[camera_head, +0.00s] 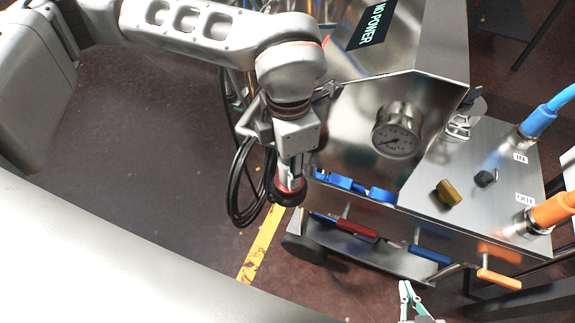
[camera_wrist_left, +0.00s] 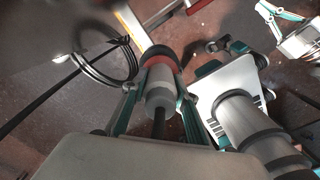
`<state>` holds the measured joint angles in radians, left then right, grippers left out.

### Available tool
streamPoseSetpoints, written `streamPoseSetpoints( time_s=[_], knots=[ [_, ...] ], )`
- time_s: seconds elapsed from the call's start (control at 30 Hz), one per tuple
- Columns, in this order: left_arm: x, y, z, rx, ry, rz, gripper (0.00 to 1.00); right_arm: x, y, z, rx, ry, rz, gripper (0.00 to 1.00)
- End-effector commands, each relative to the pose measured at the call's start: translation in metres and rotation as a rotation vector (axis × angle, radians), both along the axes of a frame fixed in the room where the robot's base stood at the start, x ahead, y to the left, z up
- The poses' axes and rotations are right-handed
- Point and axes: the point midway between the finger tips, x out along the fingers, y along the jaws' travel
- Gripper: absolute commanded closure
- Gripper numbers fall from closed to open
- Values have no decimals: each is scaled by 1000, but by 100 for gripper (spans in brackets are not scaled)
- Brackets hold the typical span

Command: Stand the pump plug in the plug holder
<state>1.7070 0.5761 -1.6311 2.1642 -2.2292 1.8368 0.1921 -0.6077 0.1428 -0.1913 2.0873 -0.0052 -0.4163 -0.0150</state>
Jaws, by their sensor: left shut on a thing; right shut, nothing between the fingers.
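The pump plug (camera_head: 290,190) is a grey cylinder with a red ring and a black end, and it hangs with the black end down. My left gripper (camera_head: 293,165) is shut on it, in front of the steel machine's left side. In the left wrist view the plug (camera_wrist_left: 160,85) sits between the teal fingers of my left gripper (camera_wrist_left: 157,108). Its black cable (camera_head: 238,185) loops beside it. My right gripper (camera_head: 408,292) is shut and empty at the bottom edge of the head view. I cannot clearly make out the plug holder.
The steel machine (camera_head: 350,115) carries a gauge (camera_head: 397,132), blue brackets (camera_head: 333,180) and red, blue and orange valve handles (camera_head: 430,256). Blue (camera_head: 540,120) and orange (camera_head: 548,213) hoses join at right. The floor left of the yellow stripe (camera_head: 262,245) is open.

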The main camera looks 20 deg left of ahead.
Motion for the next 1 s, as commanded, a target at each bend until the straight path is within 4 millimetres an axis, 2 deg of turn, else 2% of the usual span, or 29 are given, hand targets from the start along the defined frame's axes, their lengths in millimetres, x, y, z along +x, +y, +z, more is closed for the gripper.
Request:
streamPoseSetpoints(
  time_s=[0.03,0.27,0.3,0.37,0.77,0.87,1.0],
  knots=[
    [-4,3,-12,12,25,6,100,-3,0,-4,1,8,-1,100],
    [-4,3,-13,11,26,6,100,-3,0,-4,1,7,-1,100],
    [-4,3,-13,11,26,6,64,-3,0,-4,1,7,-1,100],
    [-4,3,-13,11,26,6,52,-2,0,-3,2,6,-1,100],
    [-4,3,-10,11,26,5,52,1,-1,-3,-3,-1,5,100],
    [-3,3,0,10,23,5,52,0,-1,-3,-2,0,3,100],
    [-2,2,30,5,10,5,52,1,-1,-2,-2,0,3,100]
  ],
)
